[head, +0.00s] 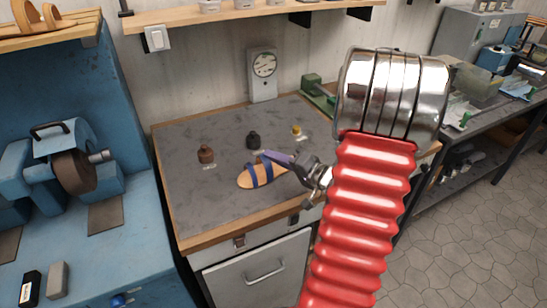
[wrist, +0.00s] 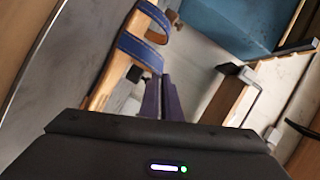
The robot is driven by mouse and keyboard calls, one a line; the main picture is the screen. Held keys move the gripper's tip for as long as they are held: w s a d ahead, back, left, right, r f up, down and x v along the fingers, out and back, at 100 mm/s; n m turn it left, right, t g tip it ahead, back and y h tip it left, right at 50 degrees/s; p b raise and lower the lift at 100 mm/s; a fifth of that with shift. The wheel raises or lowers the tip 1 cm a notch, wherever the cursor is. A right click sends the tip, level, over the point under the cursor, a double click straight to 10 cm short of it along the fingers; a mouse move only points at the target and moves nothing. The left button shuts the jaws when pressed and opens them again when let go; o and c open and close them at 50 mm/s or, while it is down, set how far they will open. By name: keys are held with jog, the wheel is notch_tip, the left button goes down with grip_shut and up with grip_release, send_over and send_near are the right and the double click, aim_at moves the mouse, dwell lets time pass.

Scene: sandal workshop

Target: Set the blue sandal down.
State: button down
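A brown bottle (head: 206,154), a black bottle (head: 253,141) and a small yellow-topped item (head: 297,131) stand behind the sandal. A dial gauge (head: 263,75) stands at the back. A blue grinder (head: 60,160) is at left. The worktop's front left is clear.

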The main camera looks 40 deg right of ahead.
jog(key=c, duration=2)
grip_release()
jog(key=s+d+r, duration=0.1)
jog(key=s+r, duration=0.1)
jog(key=s, duration=1)
jog(key=shift+w, duration=0.1)
